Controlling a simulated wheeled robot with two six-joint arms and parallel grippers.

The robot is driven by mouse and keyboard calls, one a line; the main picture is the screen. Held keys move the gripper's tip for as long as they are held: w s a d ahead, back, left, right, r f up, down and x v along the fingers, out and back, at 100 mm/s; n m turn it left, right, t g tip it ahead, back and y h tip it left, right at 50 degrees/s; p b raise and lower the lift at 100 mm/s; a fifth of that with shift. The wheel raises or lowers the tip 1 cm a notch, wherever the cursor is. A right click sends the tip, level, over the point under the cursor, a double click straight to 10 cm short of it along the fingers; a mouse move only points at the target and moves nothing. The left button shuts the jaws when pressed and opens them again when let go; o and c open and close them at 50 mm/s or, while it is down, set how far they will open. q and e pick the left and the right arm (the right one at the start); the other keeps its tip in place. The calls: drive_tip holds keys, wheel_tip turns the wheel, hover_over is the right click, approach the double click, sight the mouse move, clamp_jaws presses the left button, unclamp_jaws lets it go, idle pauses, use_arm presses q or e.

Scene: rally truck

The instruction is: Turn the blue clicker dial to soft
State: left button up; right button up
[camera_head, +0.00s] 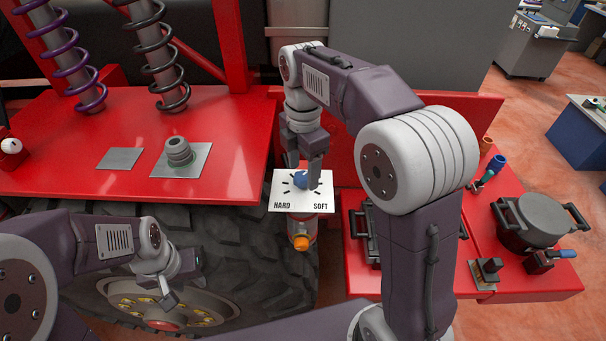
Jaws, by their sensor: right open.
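The blue clicker dial (300,181) sits on a white plate (285,203) with tick marks around it, HARD printed at lower left and SOFT at lower right. My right gripper (305,174) is open and points down at the dial from above. One finger stands at the dial's right side; the fingers partly hide the dial. I cannot tell whether they touch it, and its pointing direction is unclear. My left gripper (170,299) hangs low at the left, in front of the truck wheel, away from the dial. Its opening is too unclear to tell.
A red truck panel (60,140) with coil springs and a threaded fitting (180,152) lies left of the dial. An orange-tipped part (301,242) is below the plate. A grey lidded pot (538,218) and small levers sit on the red panel at right.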

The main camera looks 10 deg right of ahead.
sight(302, 173)
drive_tip(key=f, duration=0.1)
drive_tip(key=w+f, duration=0.1)
drive_tip(key=shift+w+f, duration=0.25)
drive_tip(key=shift+f, duration=0.2)
drive_tip(key=shift+s+r, duration=0.2)
drive_tip(key=shift+s, duration=0.55)
drive_tip(key=c, duration=0.3)
drive_tip(key=shift+w+f, duration=0.1)
drive_tip(key=shift+w, duration=0.25)
clamp_jaws()
use_arm(q)
drive_tip(key=shift+w, duration=0.2)
use_arm(e)
drive_tip(key=shift+s, duration=0.1)
use_arm(q)
drive_tip(key=shift+r, duration=0.2)
